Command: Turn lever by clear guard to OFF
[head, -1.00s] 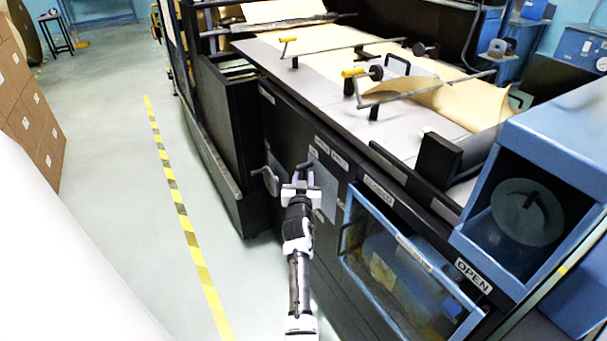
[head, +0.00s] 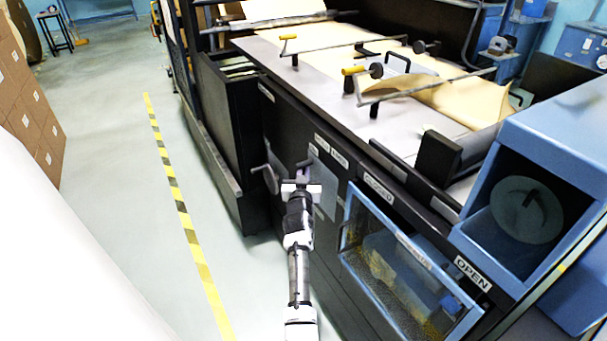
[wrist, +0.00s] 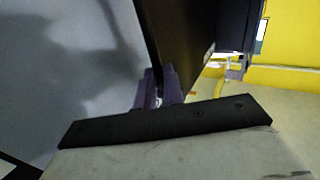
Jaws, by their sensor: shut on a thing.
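My gripper (head: 303,173) is against the dark front of the machine, left of the framed clear guard (head: 392,262). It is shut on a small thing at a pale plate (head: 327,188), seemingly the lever. My gripper and wrist hide most of that lever, so its angle and any OFF mark cannot be read. In the wrist view the purplish fingertips (wrist: 158,92) are close together beside a dark slab-like edge. Small white labels (head: 325,144) sit above the plate, too small to read.
The guard is framed in blue, between labels CLOSED (head: 379,189) and OPEN (head: 473,272). A blue box (head: 540,190) juts out at right.

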